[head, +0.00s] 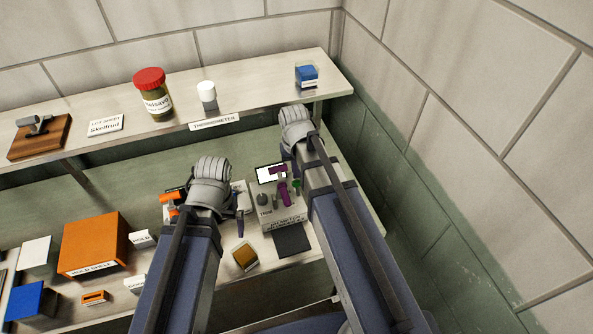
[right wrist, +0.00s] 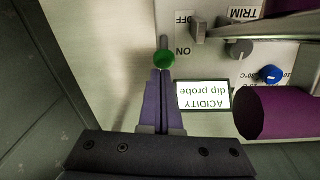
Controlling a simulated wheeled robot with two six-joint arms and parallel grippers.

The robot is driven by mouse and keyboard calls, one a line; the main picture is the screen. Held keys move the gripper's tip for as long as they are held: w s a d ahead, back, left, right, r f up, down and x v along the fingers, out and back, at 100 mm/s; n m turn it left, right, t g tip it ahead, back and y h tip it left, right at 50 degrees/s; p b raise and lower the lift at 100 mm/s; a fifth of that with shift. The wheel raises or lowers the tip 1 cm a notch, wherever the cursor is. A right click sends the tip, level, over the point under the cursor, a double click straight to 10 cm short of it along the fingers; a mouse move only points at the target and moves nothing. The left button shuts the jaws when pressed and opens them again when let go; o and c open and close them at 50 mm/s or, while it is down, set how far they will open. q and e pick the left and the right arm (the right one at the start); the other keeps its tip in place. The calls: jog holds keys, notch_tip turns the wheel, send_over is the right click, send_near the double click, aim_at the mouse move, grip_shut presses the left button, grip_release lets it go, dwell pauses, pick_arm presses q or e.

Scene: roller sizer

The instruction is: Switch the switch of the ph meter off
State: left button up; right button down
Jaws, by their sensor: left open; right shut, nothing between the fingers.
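The pH meter is a pale box whose label (head: 285,224) shows in the head view, partly behind my right arm. In the right wrist view its panel (right wrist: 215,60) is upside down, with OFF and ON printed beside a green-tipped switch lever (right wrist: 163,58). The green tip lies near the ON mark. My right gripper (right wrist: 163,75) is shut and empty, its fingertips right at the green tip; I cannot tell whether they touch. The lit screen reads "ACIDITY dip probe" (right wrist: 204,95). My left gripper (head: 211,212) is open, left of the meter, partly hidden by its wrist.
The upper shelf holds a red-lidded jar (head: 153,95), a white-capped bottle (head: 207,94) and a blue box (head: 306,76). An orange box (head: 93,243) stands at lower left.

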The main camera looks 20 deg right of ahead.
jog(key=shift+w, duration=0.1)
dwell(0.3)
jog(key=shift+w+d+f+b, duration=0.1)
jog(key=shift+w+f+b, duration=0.15)
jog(key=shift+w, duration=0.4)
jog(key=w, duration=0.1)
jog(key=w+b, duration=0.1)
jog(key=shift+w+d+f, duration=0.15)
jog(key=shift+w+f, duration=0.15)
jog(key=shift+f, duration=0.05)
notch_tip(320, 180, up, 10)
jog(key=s+p, duration=0.1)
jog(key=p, duration=0.9)
jog(key=shift+a, duration=0.25)
jog(key=shift+w+f+b, duration=0.45)
jog(key=shift+f+b, duration=0.15)
jog(key=shift+f, duration=0.05)
jog(key=shift+w+f+b, duration=0.4)
jog(key=shift+f+b, duration=0.15)
jog(key=shift+f, duration=0.05)
